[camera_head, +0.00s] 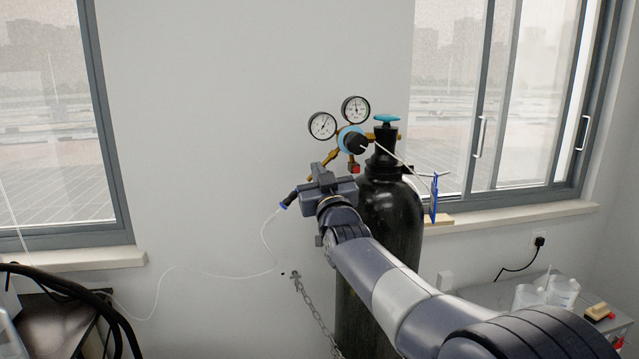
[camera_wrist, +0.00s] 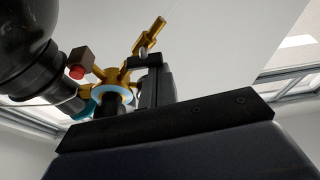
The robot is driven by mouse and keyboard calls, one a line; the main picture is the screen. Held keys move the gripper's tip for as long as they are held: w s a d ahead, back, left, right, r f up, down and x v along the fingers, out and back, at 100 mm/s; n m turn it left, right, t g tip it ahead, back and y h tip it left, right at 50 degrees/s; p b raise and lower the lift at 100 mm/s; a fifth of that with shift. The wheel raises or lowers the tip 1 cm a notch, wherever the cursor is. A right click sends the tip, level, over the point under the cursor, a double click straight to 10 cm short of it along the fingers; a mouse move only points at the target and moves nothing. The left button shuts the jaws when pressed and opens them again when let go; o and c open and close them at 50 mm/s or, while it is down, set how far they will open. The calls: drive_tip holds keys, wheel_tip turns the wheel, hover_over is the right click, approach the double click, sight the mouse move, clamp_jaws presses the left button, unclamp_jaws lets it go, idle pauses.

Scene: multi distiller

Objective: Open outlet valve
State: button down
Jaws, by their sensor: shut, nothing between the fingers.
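A black gas cylinder (camera_head: 393,215) stands by the wall with a teal handwheel (camera_head: 387,119) on top. Its brass regulator carries two round gauges (camera_head: 322,126) and a black knob (camera_head: 355,143) with a light blue ring. A brass outlet branch (camera_head: 312,176) slopes down left toward a black fitting with blue ends (camera_head: 288,199). My gripper (camera_head: 320,172) is shut and empty, just below the regulator beside this branch. In the wrist view, the finger (camera_wrist: 152,78) is close to a brass outlet piece (camera_wrist: 149,36); I cannot tell whether they touch. My gripper partly hides the branch.
A red-ended block (camera_head: 353,167) hangs under the regulator, close to my gripper. A thin clear tube (camera_head: 205,272) runs from the fitting along the wall. A chain (camera_head: 314,312) hangs below. A blue stand (camera_head: 434,199) is on the sill at right. The wall left of the gripper is clear.

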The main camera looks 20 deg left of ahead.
drive_tip(key=n+g, duration=0.1)
drive_tip(key=n, duration=0.2)
drive_tip(key=n+g+y, duration=0.1)
drive_tip(key=n, duration=0.1)
drive_tip(key=f+n+y, duration=0.1)
drive_tip(key=n, duration=0.2)
drive_tip(key=shift+a+n+g, duration=0.15)
drive_tip(key=shift+n+g, duration=0.15)
drive_tip(key=shift+g, duration=0.1)
drive_tip(key=shift+f, duration=0.1)
drive_tip(key=shift+s, duration=0.1)
idle(0.9)
drive_tip(key=b+v, duration=0.2)
drive_tip(key=v, duration=0.8)
drive_tip(key=shift+s+d+b, duration=0.2)
drive_tip(key=shift+d+b, duration=0.15)
drive_tip(key=shift+b, duration=0.05)
drive_tip(key=shift+f, duration=0.1)
drive_tip(key=p+x, duration=0.2)
drive_tip(key=x, duration=0.9)
drive_tip(key=shift+p, duration=0.35)
